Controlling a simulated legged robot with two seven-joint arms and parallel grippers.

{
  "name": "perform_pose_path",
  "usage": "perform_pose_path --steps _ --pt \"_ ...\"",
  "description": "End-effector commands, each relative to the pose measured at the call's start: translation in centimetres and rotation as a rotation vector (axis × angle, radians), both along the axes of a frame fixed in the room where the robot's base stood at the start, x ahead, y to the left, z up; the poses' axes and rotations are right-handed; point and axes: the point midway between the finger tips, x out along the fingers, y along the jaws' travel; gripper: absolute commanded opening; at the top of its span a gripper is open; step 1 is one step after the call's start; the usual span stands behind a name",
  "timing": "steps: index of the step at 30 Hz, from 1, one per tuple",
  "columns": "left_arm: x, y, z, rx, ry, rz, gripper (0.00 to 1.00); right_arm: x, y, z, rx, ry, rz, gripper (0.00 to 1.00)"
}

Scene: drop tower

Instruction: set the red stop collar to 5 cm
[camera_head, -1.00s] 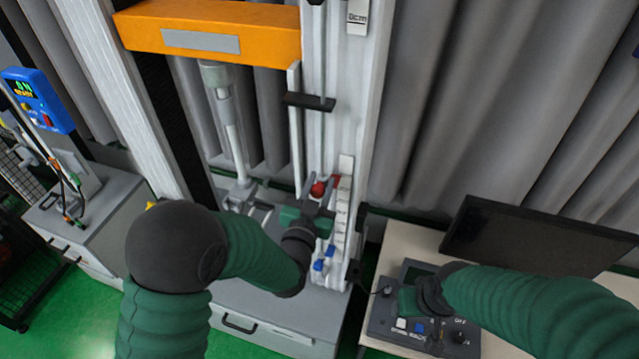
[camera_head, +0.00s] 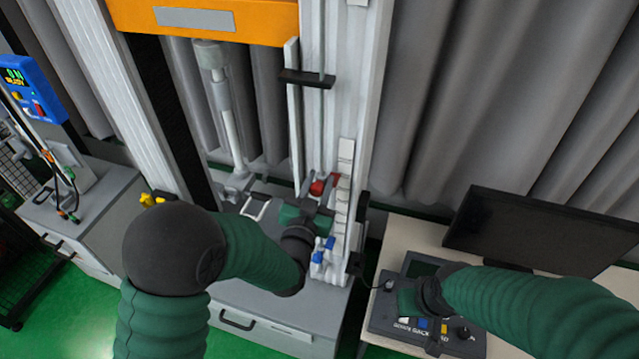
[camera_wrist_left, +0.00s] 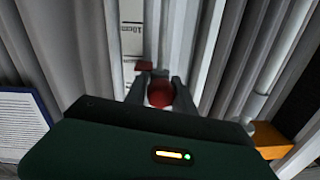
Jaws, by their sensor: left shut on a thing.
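The red stop collar (camera_head: 333,179), with its round red knob (camera_head: 317,188), sits on the upright rail low on the drop tower, above a blue collar (camera_head: 322,252). In the left wrist view the round knob (camera_wrist_left: 160,93) lies between the two fingers of my left gripper (camera_wrist_left: 161,86), which is shut on it. The collar's red block (camera_wrist_left: 143,66) shows beside a white scale strip marked 10cm (camera_wrist_left: 132,28). In the head view my left gripper (camera_head: 312,200) comes from below left. My right gripper (camera_head: 420,300) is over the control box; its fingers are not clear.
A black bracket (camera_head: 307,79) sits higher on the tower. An orange crossbeam (camera_head: 265,22) spans the top. At right, the control box (camera_head: 382,318) and a dark monitor (camera_head: 545,232) stand on a table. A blue readout (camera_head: 32,90) is at left.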

Motion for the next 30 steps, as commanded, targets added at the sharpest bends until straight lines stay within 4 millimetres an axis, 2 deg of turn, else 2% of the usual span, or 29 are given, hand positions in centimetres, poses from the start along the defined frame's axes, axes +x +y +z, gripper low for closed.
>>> perform_pose_path --steps 1,9,13,23,24,27,30 --pt "0.1 0.2 -3.0 0.001 0.002 0.006 0.00 0.0 0.0 -3.0 0.000 0.001 0.000 0.57" --pt "0.1 0.3 -9.6 0.002 0.005 0.006 0.00 0.0 0.0 -9.7 0.000 0.001 0.000 0.57" --pt "0.1 0.3 -10.8 0.002 0.005 0.006 0.00 0.0 0.0 -10.9 0.000 0.001 0.000 0.57" --pt "0.1 0.3 -10.4 0.003 0.004 0.007 0.00 0.0 0.0 -10.5 0.000 0.000 0.000 0.57" --pt "0.1 0.3 -10.4 0.003 0.003 0.007 0.36 0.0 0.0 -10.5 0.000 0.000 0.000 0.57" --pt "0.1 0.2 -10.4 0.002 0.004 0.005 0.49 0.0 0.0 -10.5 0.000 0.000 0.000 0.57" --pt "0.1 0.2 -10.4 0.002 0.004 0.004 0.51 0.0 0.0 -10.5 0.000 0.000 0.000 0.57"
